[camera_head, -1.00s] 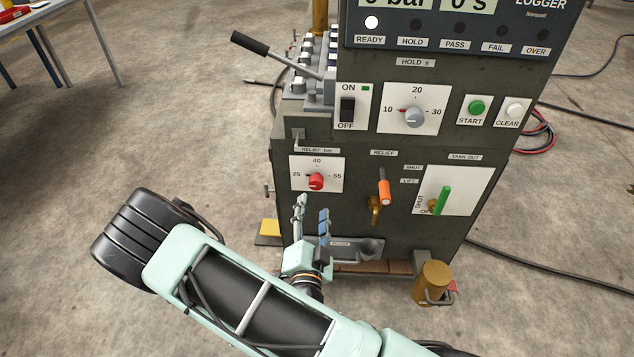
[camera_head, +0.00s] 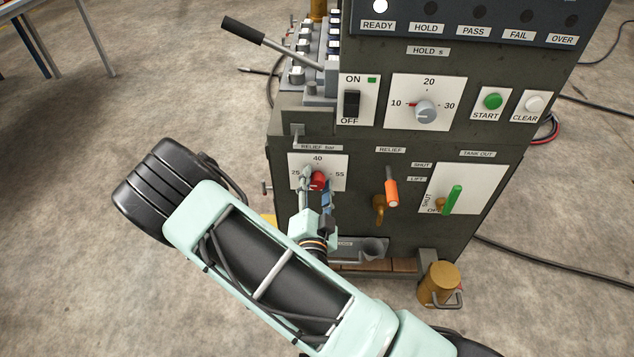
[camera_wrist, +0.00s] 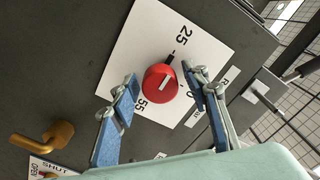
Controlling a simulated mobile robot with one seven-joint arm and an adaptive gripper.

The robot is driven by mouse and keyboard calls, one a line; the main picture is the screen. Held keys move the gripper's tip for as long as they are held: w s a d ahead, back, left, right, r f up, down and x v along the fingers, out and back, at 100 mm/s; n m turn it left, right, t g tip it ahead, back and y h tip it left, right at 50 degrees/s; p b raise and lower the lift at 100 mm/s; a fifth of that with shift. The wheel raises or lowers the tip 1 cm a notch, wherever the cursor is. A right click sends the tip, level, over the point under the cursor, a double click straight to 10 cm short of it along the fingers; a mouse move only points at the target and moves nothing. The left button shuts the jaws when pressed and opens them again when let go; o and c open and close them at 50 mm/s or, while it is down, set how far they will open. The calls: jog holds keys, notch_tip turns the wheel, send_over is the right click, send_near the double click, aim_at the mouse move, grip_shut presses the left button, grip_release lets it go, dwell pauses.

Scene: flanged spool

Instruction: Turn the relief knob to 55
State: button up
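The red relief knob (camera_head: 318,181) sits on a white dial plate (camera_head: 341,164) marked 25, 40 and 55, low on the left of the dark cabinet front. My gripper (camera_wrist: 160,79) is open, one finger on each side of the knob, with small gaps seen. In the head view my gripper (camera_head: 317,180) partly covers the dial.
An orange-handled relief lever (camera_head: 391,193) and a green tank-out handle (camera_head: 453,199) stand out right of the dial. The hold knob (camera_head: 425,111) is above. A brass valve (camera_wrist: 56,134) shows at lower left in the wrist view.

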jog(key=c, duration=1)
jog(key=shift+o, duration=0.2)
